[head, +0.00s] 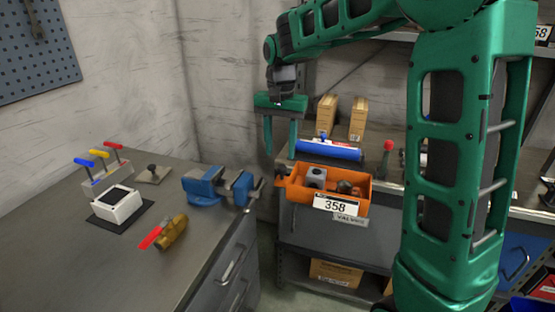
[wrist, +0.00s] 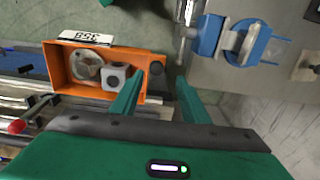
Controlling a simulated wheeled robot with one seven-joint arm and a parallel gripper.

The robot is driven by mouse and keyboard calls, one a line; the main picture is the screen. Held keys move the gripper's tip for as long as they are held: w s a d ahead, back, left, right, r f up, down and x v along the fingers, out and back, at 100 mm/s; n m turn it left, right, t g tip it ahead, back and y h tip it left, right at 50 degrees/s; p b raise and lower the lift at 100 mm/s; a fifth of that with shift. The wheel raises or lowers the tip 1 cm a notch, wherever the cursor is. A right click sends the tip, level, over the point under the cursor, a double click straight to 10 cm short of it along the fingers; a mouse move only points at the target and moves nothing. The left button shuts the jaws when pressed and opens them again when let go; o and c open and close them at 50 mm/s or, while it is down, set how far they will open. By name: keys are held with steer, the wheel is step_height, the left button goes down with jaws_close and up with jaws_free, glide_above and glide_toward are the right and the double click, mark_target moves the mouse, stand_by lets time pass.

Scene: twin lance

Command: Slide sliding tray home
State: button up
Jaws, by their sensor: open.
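The sliding tray is most likely the orange tray (head: 297,190) with a 358 label, at the front edge of the right bench. It holds grey and metal fittings. My gripper (head: 280,151) hangs fingers down, above and behind that end, open and empty. I see no clear contact.
A blue roller (head: 328,150) lies behind the tray, with cardboard boxes (head: 343,117) further back. A red-topped lever (head: 387,160) stands to the right. The left bench holds a blue vice (head: 205,185) and a brass valve (head: 172,232). A floor gap separates the benches.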

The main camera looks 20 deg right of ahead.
step_height(320, 180, up, 6)
steer(key=shift+f, duration=0.1)
stand_by(0.5)
steer(key=s+d+f, duration=0.3)
steer(key=s+d, duration=0.1)
steer(key=s, duration=0.7)
steer(key=s+d+f+n, duration=0.1)
steer(key=s+d+f, duration=0.3)
steer(key=s, duration=0.7)
steer(key=s+d+f, duration=0.3)
steer(key=s+d, duration=0.3)
steer(key=s, duration=0.5)
steer(key=shift+s+f+n, duration=0.3)
steer(key=shift+s+f, duration=0.1)
steer(key=shift+w+d+f, duration=0.1)
steer(key=shift+w+f, duration=0.15)
steer(key=shift+w, duration=0.35)
